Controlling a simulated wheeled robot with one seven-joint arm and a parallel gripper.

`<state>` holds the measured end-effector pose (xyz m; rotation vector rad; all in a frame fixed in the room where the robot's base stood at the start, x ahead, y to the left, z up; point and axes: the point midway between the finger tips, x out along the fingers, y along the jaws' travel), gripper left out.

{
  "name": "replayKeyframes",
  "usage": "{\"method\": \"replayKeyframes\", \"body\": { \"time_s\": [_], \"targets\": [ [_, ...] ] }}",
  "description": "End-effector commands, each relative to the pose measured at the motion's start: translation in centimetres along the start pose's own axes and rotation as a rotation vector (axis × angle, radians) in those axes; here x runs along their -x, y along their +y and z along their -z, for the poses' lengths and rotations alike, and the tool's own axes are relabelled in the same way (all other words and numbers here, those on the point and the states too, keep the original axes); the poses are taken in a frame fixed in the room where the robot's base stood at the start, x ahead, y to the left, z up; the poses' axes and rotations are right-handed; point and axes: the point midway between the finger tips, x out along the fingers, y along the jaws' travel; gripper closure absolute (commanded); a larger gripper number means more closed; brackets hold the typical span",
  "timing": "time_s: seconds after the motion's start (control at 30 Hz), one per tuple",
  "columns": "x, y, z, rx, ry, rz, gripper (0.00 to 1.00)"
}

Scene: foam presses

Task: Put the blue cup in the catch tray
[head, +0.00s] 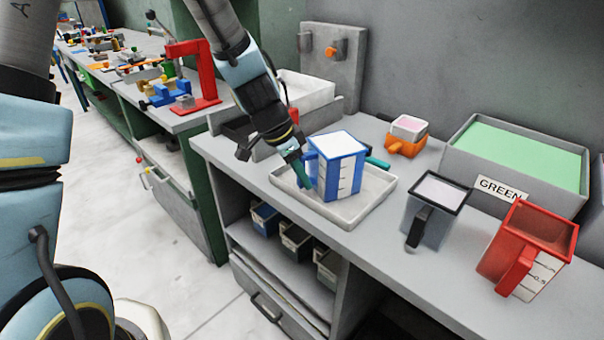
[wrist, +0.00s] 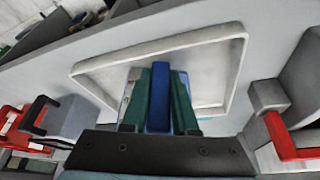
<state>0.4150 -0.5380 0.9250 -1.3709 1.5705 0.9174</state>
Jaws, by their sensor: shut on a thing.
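The blue cup (head: 337,170) is a square measuring cup with white faces, scale marks and a pale white top. It looks upright. My gripper (head: 304,172) reaches down from the upper left and is shut on the cup's blue handle (wrist: 160,98), which sits between the teal fingers in the wrist view. The catch tray (head: 352,214) is a shallow pale tray on the bench, and its rim (wrist: 170,42) also shows in the wrist view. The cup stands within the tray's outline; whether its base touches the tray floor I cannot tell.
A grey cup (head: 436,208) and a red cup (head: 528,248) stand to the right on the bench. Behind are an orange cup (head: 404,138), a bin labelled GREEN (head: 535,150) and a control panel (head: 335,58). A teal object (head: 377,163) lies behind the blue cup.

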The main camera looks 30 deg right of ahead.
Motion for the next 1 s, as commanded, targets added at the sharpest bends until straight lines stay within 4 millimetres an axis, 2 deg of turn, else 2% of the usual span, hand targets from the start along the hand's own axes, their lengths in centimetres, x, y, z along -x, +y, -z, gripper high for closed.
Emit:
{"method": "replayKeyframes", "body": {
  "time_s": [0.27, 0.3, 0.53, 0.87, 1.0],
  "targets": [
    [-0.1, 0.0, 0.0, 0.0, 0.001, 0.001, 1.0],
    [-0.1, 0.0, 0.0, 0.0, 0.001, 0.001, 0.7],
    [-0.1, 0.0, 0.0, 0.0, 0.001, 0.0, 0.44],
    [0.2, 0.0, 0.1, 0.0, 0.002, 0.001, 0.43],
    [1.8, -0.1, 0.1, -0.001, 0.004, 0.004, 0.43]
  ]
}}
